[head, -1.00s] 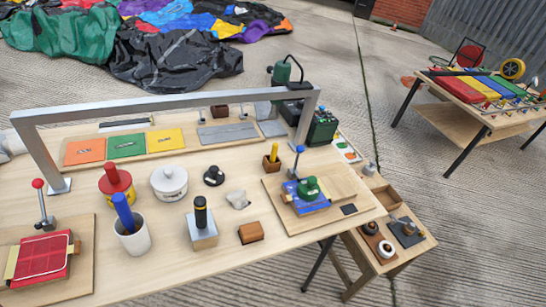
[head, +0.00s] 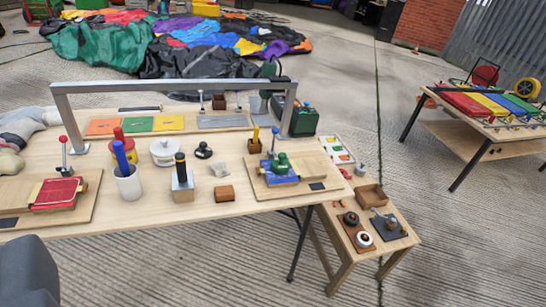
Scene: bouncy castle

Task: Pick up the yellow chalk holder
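A slim yellow upright stick (head: 256,134), which looks like the yellow chalk holder, stands in a small brown wooden block (head: 254,147) on the long workbench. It is right of the middle of the bench, just left of the board with the blue and green clamp piece. Its lower end is hidden in the block. My gripper's fingers do not show in the head view, so their opening cannot be seen.
A metal frame (head: 170,86) spans the bench. A dark grey shape (head: 28,272) fills the lower left corner. Concrete floor lies clear in front.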

